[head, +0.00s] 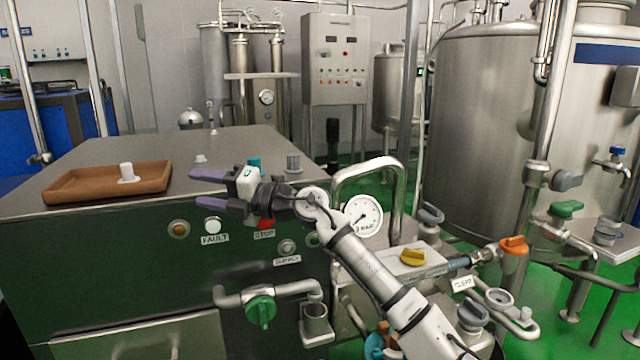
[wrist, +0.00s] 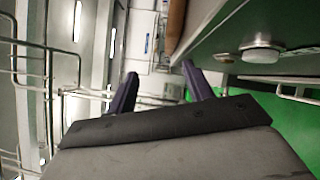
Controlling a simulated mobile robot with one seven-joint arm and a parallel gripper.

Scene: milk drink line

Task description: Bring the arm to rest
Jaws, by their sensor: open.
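My gripper (head: 208,191) is open and empty, with purple fingers pointing left in the head view. It is in front of the upper front edge of the dark green machine cabinet (head: 120,270), near the white FAULT lamp (head: 212,226). My arm reaches up to it from the lower right. In the wrist view, the two purple fingers (wrist: 158,82) stand apart with nothing between them. The cabinet's side and a round button (wrist: 260,52) show at upper right there.
A brown tray (head: 60,190) with a white piece in it lies on the cabinet top. A red STOP button (head: 265,224) is partly behind my gripper. A green-handled valve (head: 261,311) sticks out below. A curved metal rail (head: 372,163) and a pressure gauge (head: 363,216) stand close to my arm.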

